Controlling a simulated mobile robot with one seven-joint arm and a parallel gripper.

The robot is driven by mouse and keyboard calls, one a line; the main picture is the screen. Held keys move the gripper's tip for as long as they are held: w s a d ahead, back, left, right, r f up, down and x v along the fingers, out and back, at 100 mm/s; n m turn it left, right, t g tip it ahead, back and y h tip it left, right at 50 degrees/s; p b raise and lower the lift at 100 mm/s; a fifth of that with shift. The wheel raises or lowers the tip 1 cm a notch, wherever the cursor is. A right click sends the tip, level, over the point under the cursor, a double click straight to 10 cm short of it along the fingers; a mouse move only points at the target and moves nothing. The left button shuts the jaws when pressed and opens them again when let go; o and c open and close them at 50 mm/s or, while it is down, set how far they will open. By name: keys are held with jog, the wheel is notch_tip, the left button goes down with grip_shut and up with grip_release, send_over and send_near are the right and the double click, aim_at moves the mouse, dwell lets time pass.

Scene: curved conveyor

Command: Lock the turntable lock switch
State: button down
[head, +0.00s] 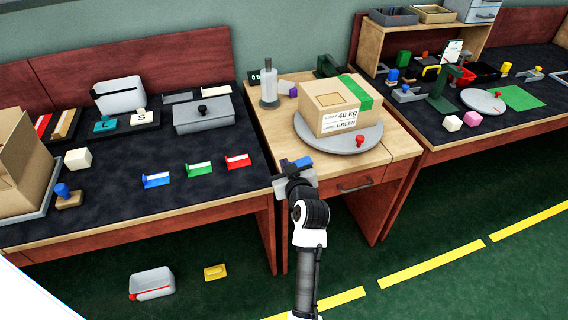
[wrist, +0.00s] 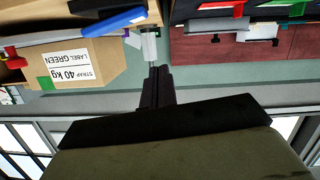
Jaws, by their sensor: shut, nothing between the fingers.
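The round grey turntable (head: 318,139) sits on the small wooden table and carries a cardboard box (head: 345,122) marked 40 kg, with green tape. A red knob (head: 360,141) stands at its front rim. A blue bar (head: 297,162) lies at the table's front left edge, close to my gripper (head: 298,180). It also shows in the wrist view (wrist: 113,22). It may be the lock switch, but I cannot be sure. In the wrist view my dark fingers (wrist: 157,72) are together and empty, below and right of the bar. Contact cannot be told; my wrist hides part of that corner.
A white bottle-like post (head: 269,83) and a small purple block (head: 292,90) stand behind the turntable. The left bench holds blue, green and red label holders (head: 198,169). The right bench has another grey disc (head: 482,101).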

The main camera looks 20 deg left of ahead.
jog(key=b+v, duration=0.1)
jog(key=v, duration=0.4)
jog(key=shift+s+d, duration=0.2)
jog(key=shift+s, duration=0.15)
